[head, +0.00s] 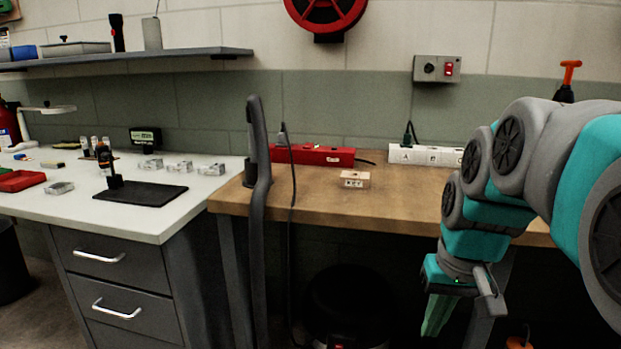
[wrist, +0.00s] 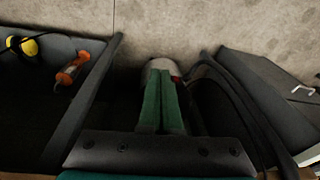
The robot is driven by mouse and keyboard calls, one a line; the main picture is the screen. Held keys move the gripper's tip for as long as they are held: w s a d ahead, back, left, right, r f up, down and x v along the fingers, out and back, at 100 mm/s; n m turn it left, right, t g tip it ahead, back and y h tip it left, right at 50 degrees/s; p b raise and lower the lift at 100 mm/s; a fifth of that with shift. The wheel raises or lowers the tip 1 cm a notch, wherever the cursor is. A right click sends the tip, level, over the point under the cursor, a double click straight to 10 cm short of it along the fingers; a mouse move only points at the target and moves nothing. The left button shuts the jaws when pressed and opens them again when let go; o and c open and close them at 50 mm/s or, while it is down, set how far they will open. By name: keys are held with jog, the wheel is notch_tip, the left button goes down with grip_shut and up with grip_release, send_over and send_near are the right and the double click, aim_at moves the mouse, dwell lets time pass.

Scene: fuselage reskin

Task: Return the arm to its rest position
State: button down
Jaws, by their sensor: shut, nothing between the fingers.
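My arm comes in from the right edge in the head view, grey and teal, bent downward. My gripper (head: 437,315) hangs at its end, below the height of the wooden bench top (head: 320,203) and in front of it. In the wrist view my gripper's two green fingers (wrist: 161,104) lie side by side, shut with nothing between them. They point toward a dark round object with a pale top under the bench, partly hidden behind the fingers.
The wooden bench holds a red power strip (head: 312,155), a white power strip (head: 427,156) and a small block (head: 355,179). A grey drawer cabinet (head: 110,275) stands to the left. An orange-ended tool (wrist: 72,68) and yellow ear-defender-like cups (wrist: 30,46) lie on a dark surface.

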jog(key=s+a+f+g, duration=0.1)
jog(key=s+a+f, duration=0.1)
jog(key=s+f, duration=0.4)
jog(key=s+a+f+n+g, duration=0.1)
jog(key=s+f+g, duration=0.1)
jog(key=s+f, duration=0.5)
jog(key=s, duration=0.6)
jog(key=shift+a+f+h, duration=0.15)
jog(key=shift+a+h, duration=0.25)
